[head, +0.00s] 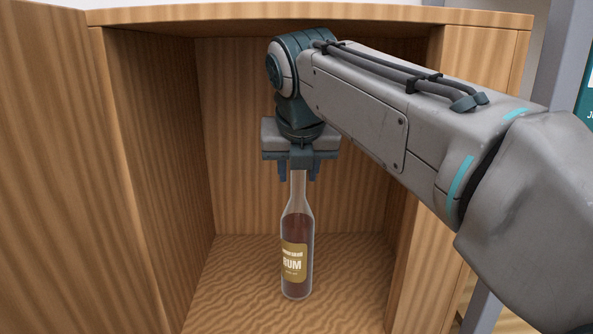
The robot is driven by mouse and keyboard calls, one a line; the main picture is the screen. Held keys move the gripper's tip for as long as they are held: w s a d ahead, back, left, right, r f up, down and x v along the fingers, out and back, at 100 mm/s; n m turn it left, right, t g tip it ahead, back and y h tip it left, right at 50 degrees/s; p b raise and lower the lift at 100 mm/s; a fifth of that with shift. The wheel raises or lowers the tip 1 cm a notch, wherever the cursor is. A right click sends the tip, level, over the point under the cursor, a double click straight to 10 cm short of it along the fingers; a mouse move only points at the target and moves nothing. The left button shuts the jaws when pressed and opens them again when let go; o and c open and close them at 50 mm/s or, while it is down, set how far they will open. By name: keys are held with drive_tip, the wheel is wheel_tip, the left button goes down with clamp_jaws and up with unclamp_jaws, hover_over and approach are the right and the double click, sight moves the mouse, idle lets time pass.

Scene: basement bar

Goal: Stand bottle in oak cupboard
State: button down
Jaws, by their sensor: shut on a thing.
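The bottle (297,246) is clear glass with dark brown contents and a tan label reading RUM. It is upright inside the oak cupboard (160,150), near the middle of the opening. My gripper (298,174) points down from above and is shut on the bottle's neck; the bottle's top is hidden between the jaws. The bottle's base appears at or just above the cupboard floor (235,285); I cannot tell whether it touches. The cupboard is open at the front.
The cupboard's side walls stand left and right of the bottle, with a top board (330,15) above my gripper. The cupboard floor around the bottle is clear. My arm reaches in from the right, close to the right front edge (425,170). A grey post (560,80) stands outside at right.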

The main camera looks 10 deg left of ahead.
drive_tip(key=shift+w+a+f, duration=0.2)
drive_tip(key=shift+w+f, duration=0.15)
drive_tip(key=shift+w, duration=0.3)
drive_tip(key=shift+w+a+f, duration=0.15)
drive_tip(key=shift+w+f, duration=0.2)
drive_tip(key=shift+w, duration=0.3)
drive_tip(key=shift+f, duration=0.1)
drive_tip(key=c, duration=0.9)
unclamp_jaws()
drive_tip(key=shift+s+r, duration=0.15)
drive_tip(key=shift+r, duration=0.2)
drive_tip(key=s+d, duration=0.1)
drive_tip(key=s, duration=0.3)
drive_tip(key=s+d, duration=0.1)
drive_tip(key=s, duration=0.3)
drive_tip(key=s+d, duration=0.1)
drive_tip(key=s, duration=0.3)
drive_tip(key=shift+d+r+b, duration=0.1)
drive_tip(key=shift+r+b, duration=0.1)
drive_tip(key=shift+b, duration=0.2)
